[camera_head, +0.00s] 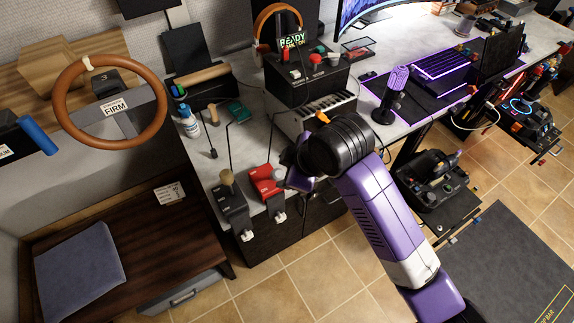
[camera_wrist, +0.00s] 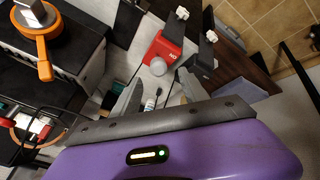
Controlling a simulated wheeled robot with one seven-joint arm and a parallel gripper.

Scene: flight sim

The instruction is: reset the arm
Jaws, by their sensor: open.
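My purple and black arm reaches from the lower right of the head view toward the desk edge. My gripper (camera_head: 299,179) is partly hidden behind the black wrist joint there. In the wrist view my gripper (camera_wrist: 150,105) shows two grey fingers standing apart with nothing held between them. A red lever unit (camera_head: 266,182) with a grey knob is just left of my gripper in the head view. The red lever unit (camera_wrist: 166,58) also shows just beyond the fingers in the wrist view. I cannot tell whether anything touches it.
A black box with a lit READY sign (camera_head: 292,41) stands behind my wrist. A black lever unit (camera_head: 231,203) is left of the red one. Tiled floor (camera_head: 325,283) lies open in front.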

